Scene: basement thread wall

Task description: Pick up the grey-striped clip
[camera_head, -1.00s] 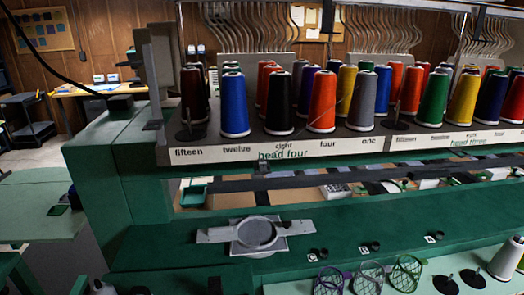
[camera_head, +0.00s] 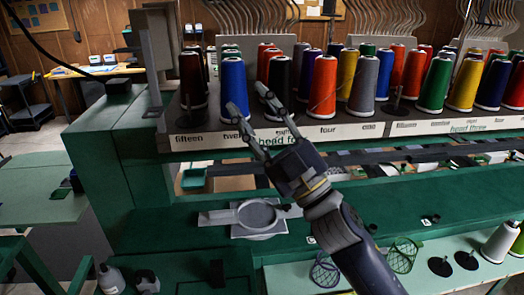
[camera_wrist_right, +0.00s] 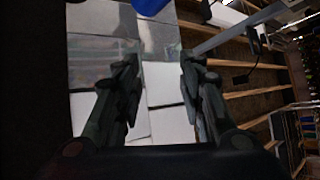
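I cannot make out a grey-striped clip in either view. My right gripper (camera_head: 247,98) reaches up in front of the thread rack, its fingers apart and nothing between them. In the head view its fingertips overlap the blue and black thread cones; I cannot tell if they touch. In the right wrist view the same gripper (camera_wrist_right: 158,66) is open and empty, with pale panels and wooden slats behind it. My left gripper is not in view.
The blue cone (camera_head: 233,88) and black cone (camera_head: 279,95) stand on the rack with other cones. A grey round hoop frame (camera_head: 258,217) lies on the green machine below. A purple mesh ring (camera_head: 324,272) and a green mesh ring (camera_head: 402,255) sit on the pale lower surface.

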